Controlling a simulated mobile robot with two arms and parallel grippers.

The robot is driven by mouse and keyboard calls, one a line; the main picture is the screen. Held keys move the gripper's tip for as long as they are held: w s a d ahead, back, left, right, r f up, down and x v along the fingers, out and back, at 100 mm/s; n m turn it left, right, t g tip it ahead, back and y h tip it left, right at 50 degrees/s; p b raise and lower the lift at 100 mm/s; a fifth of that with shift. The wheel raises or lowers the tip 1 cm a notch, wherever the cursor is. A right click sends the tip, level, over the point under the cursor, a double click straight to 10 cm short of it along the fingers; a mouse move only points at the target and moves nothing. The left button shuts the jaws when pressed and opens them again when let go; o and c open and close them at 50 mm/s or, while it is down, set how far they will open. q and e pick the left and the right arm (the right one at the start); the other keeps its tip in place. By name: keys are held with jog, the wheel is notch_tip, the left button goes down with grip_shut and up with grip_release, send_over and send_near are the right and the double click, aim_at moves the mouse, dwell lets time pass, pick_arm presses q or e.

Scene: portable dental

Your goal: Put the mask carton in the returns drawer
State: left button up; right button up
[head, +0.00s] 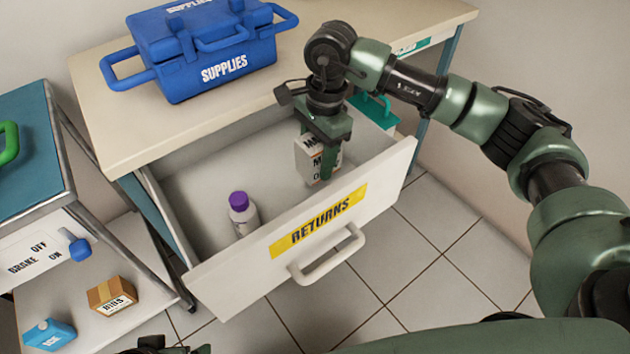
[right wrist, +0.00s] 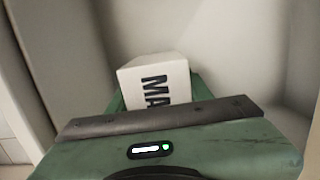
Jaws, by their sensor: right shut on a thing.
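The mask carton (head: 308,160) is a small white box with black letters. My right gripper (head: 325,160) is shut on it, pointing down inside the open returns drawer (head: 205,195). In the right wrist view the carton (right wrist: 158,80) shows between the fingers, with "MA" readable. The carton is near the right end of the drawer; whether it touches the drawer floor I cannot tell. The drawer front carries a yellow "RETURNS" label (head: 318,220) and a white handle (head: 328,256). My left gripper cannot be made out in the head view.
A white bottle with a purple cap (head: 243,213) stands in the drawer. A blue supplies case (head: 205,50) sits on the table above. At left, a cart (head: 30,150) holds a brown box (head: 112,296) and a blue container (head: 48,334) on its lower shelf. Tiled floor is clear at right.

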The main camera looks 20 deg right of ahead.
aim_at(315, 191)
pick_arm(q)
jog(key=shift+f+b, duration=0.45)
jog(key=shift+f, duration=0.15)
pick_arm(e)
jog(key=shift+f, duration=3.4)
pick_arm(q)
jog(key=shift+w, duration=0.1)
pick_arm(e)
jog(key=shift+f, duration=0.1)
jog(key=o, duration=1.4)
pick_arm(q)
jog(key=shift+w+d, duration=0.1)
jog(key=shift+w, duration=0.05)
pick_arm(e)
jog(key=r, duration=0.3)
jog(key=r+p, duration=0.1)
jog(key=r, duration=0.2)
jog(key=d+r, duration=0.1)
jog(key=r, duration=0.2)
jog(key=shift+w+r+p, duration=0.2)
jog(key=shift+w+p, duration=0.05)
jog(key=shift+p, duration=0.05)
notch_tip(315, 191, up, 2)
jog(key=shift+d+r, duration=0.1)
jog(key=shift+d, duration=0.05)
jog(key=shift+r, duration=0.3)
